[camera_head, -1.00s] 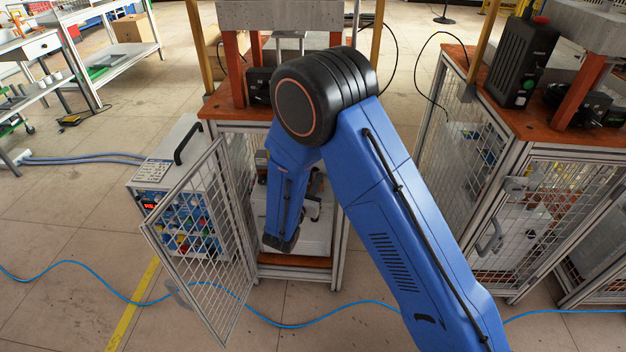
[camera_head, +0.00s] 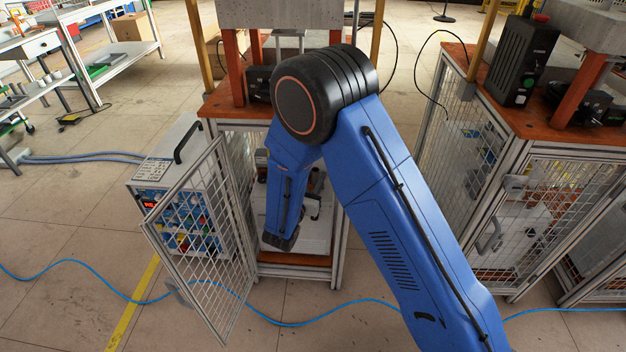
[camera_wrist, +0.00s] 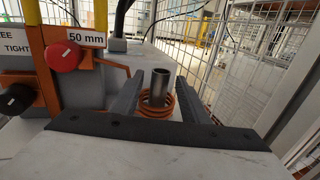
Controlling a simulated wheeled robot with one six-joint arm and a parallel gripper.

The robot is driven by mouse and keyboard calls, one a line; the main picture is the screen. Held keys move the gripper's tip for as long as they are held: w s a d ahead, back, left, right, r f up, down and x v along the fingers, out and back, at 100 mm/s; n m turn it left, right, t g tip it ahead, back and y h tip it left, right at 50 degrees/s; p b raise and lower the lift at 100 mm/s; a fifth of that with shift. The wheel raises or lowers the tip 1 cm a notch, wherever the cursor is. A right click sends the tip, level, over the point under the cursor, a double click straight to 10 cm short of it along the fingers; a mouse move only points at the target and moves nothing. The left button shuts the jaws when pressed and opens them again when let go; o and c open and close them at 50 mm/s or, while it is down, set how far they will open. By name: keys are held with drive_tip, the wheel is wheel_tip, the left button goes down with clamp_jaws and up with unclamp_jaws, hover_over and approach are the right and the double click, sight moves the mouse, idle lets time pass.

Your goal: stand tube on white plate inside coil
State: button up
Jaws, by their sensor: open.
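A grey metal tube (camera_wrist: 159,85) stands upright within the copper coil (camera_wrist: 157,108) in the wrist view, its open top rising above the turns. My gripper (camera_wrist: 160,88) is open, with one dark finger on each side of the tube. A gap shows between each finger and the tube. The tube's lower end and what it rests on are hidden by the coil and the gripper's dark bar. In the head view my arm reaches into the caged cabinet and hides the gripper, coil and tube.
A red knob (camera_wrist: 64,57) and a "50 mm" label stand left of the coil. Wire mesh (camera_wrist: 270,65) closes the right side. In the head view, the open mesh door (camera_head: 205,245) stands at the cabinet's left front, beside the heater unit (camera_head: 180,190).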

drive_tip(key=v, duration=1.2)
idle(0.6)
